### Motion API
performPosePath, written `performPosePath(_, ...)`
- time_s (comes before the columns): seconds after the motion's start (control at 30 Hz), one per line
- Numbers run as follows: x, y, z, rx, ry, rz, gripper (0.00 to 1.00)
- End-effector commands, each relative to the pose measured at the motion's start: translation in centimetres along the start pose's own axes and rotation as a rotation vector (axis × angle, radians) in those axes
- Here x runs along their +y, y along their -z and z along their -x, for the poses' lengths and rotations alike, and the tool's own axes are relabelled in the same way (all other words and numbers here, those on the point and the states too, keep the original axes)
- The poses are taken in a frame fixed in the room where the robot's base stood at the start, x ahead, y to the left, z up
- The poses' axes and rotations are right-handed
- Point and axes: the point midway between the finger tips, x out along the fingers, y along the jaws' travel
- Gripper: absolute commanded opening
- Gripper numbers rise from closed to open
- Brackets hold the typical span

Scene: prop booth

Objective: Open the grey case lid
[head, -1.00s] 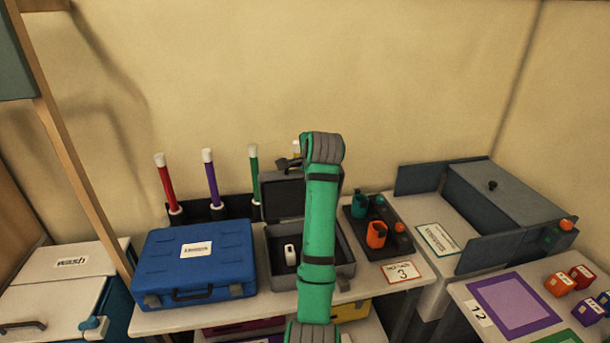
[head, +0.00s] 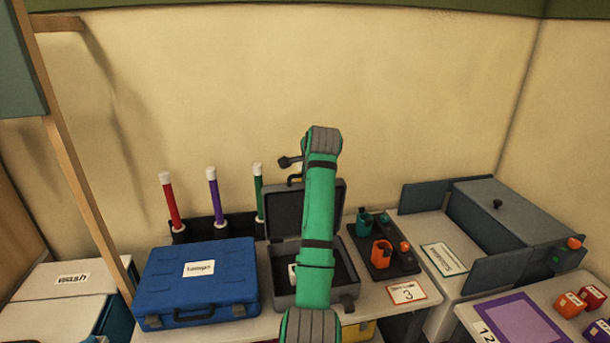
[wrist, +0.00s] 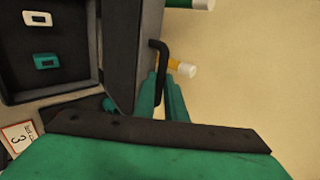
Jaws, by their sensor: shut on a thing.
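The grey case (head: 282,297) stands open on the table, with its lid (head: 285,213) raised about upright at the back. The lid's dark handle (head: 295,179) sticks up from its top edge. In the wrist view the lid (wrist: 124,50) is seen edge-on, and the bent black handle (wrist: 162,52) runs down between my fingers. My gripper (wrist: 162,88) is shut on this handle. A white block (wrist: 37,19) and a teal block (wrist: 46,61) lie in the case. My arm hides the right part of the case and lid in the head view.
A blue case (head: 200,278) stands close on the left. A rack with red, purple (head: 214,195) and green sticks stands behind. A dark tray (head: 384,262) with teal and orange holders is on the right, by a card marked 3 (head: 406,291). The wall is behind.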

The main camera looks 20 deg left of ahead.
Motion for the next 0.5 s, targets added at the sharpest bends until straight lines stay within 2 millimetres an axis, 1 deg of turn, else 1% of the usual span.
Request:
performPosePath(0.03, -0.50, -0.37, 0.33, -0.004, 0.010, 0.006, 0.00)
performPosePath(0.07, -0.50, -0.36, 0.33, -0.004, 0.011, 0.006, 0.13)
performPosePath(0.1, -0.51, -0.36, 0.34, -0.004, 0.011, 0.006, 0.23)
performPosePath(0.13, -0.49, -0.33, 0.33, -0.003, 0.010, 0.006, 0.29)
performPosePath(0.4, -0.21, -0.15, 0.17, -0.002, 0.005, 0.003, 0.29)
performPosePath(0.5, -0.21, -0.14, 0.49, -0.001, 0.005, 0.002, 0.29)
